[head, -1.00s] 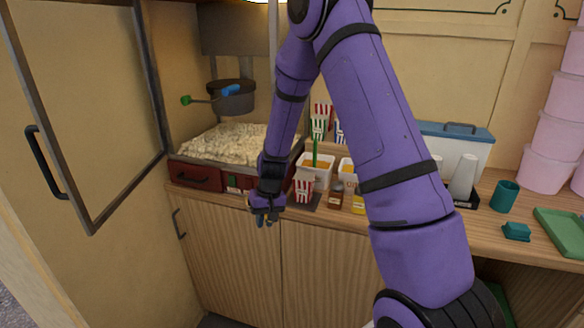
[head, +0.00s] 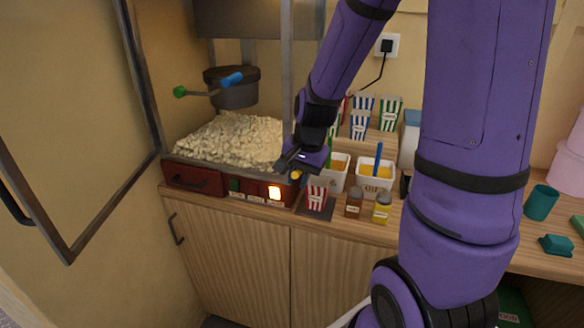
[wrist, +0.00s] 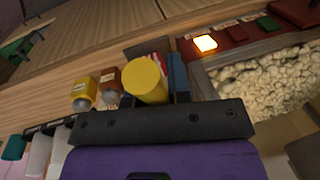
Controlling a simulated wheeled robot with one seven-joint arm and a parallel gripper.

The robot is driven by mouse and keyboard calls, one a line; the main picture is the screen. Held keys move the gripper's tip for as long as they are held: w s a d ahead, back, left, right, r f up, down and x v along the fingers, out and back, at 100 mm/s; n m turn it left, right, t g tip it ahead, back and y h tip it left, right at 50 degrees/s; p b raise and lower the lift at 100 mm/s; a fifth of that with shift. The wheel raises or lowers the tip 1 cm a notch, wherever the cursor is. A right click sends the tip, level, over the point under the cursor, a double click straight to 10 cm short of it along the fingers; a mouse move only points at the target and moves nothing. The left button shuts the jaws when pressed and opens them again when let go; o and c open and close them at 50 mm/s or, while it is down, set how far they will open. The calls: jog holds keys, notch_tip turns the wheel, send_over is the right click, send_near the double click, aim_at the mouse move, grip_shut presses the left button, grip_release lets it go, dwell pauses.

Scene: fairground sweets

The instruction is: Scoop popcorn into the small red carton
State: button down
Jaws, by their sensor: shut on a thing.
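The small red-and-white striped carton (head: 317,198) stands upright on a dark pad at the counter's front. In the wrist view the carton (wrist: 161,61) is mostly hidden behind a yellow cylinder. My gripper (head: 294,165) is at the right front corner of the popcorn bin, up and left of the carton. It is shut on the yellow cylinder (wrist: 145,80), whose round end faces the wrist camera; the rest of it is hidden. The yellow end also shows in the head view (head: 296,175). The popcorn (head: 232,141) lies heaped in the bin; it also shows in the wrist view (wrist: 265,82).
A brown jar (head: 354,202) and a yellow jar (head: 382,208) stand right of the carton. White tubs (head: 373,184) with coloured sticks and striped cartons (head: 359,125) are behind. A kettle (head: 234,94) hangs above the popcorn.

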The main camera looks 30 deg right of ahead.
jog(key=shift+f, duration=2)
jog(key=r+y, duration=0.2)
jog(key=d+r+y, duration=0.1)
jog(key=r+y, duration=0.1)
jog(key=d+r+y, duration=0.1)
jog(key=y, duration=0.1)
jog(key=shift+w+d+r+m+g, duration=0.25)
jog(key=shift+r+m+g, duration=0.05)
jog(key=shift+r+g, duration=0.1)
jog(key=w+d+r+m+y, duration=0.1)
jog(key=d+r+y, duration=0.2)
jog(key=d+y, duration=0.5)
jog(key=shift+r+y, duration=0.2)
jog(key=shift+y, duration=0.8)
